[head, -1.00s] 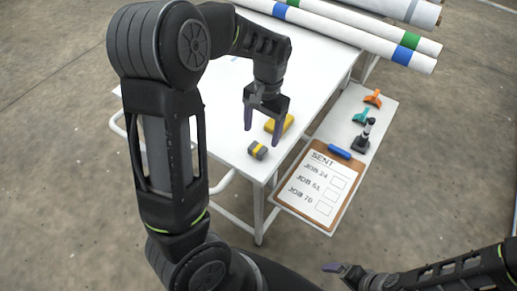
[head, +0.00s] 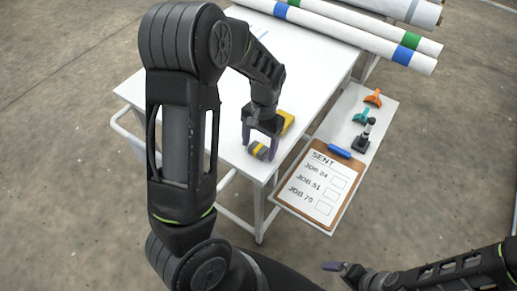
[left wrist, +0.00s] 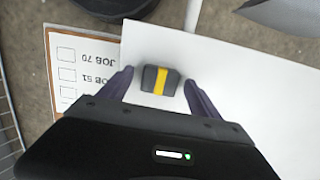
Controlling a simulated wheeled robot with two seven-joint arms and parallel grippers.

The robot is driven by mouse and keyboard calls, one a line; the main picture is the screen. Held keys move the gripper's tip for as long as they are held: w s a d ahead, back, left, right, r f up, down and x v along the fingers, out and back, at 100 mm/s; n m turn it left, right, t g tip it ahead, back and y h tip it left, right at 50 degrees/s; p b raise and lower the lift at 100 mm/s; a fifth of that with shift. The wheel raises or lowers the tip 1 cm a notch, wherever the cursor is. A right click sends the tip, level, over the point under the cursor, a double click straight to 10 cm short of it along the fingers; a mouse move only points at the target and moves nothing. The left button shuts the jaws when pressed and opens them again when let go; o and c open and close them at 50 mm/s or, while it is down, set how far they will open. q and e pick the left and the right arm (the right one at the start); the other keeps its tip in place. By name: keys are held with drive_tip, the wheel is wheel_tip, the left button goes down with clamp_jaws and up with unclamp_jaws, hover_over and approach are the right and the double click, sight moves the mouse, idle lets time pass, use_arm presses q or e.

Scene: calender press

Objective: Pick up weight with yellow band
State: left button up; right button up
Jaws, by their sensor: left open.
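The weight with the yellow band (head: 257,150) is a small dark grey block near the front corner of the white table (head: 205,125). In the left wrist view the weight (left wrist: 160,80) lies between my two fingertips, with a gap on each side. My left gripper (head: 260,148) is open, pointing down over the weight; its fingers partly hide it in the head view. The left gripper also shows in the left wrist view (left wrist: 158,88). My right gripper (head: 335,267) is at the bottom right, away from the table; whether its jaws are open is unclear.
A yellow object (head: 287,121) lies just behind the left gripper. A side shelf holds a clipboard (head: 316,186) with a job list, a blue marker-like item (head: 339,152), a dark stamp-like tool (head: 364,138), and teal (head: 361,117) and orange (head: 373,98) clips. Rolls (head: 370,37) lie at the back.

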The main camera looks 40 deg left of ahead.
idle(0.5)
use_arm(q)
clamp_jaws()
idle(0.6)
drive_tip(key=shift+r, duration=0.1)
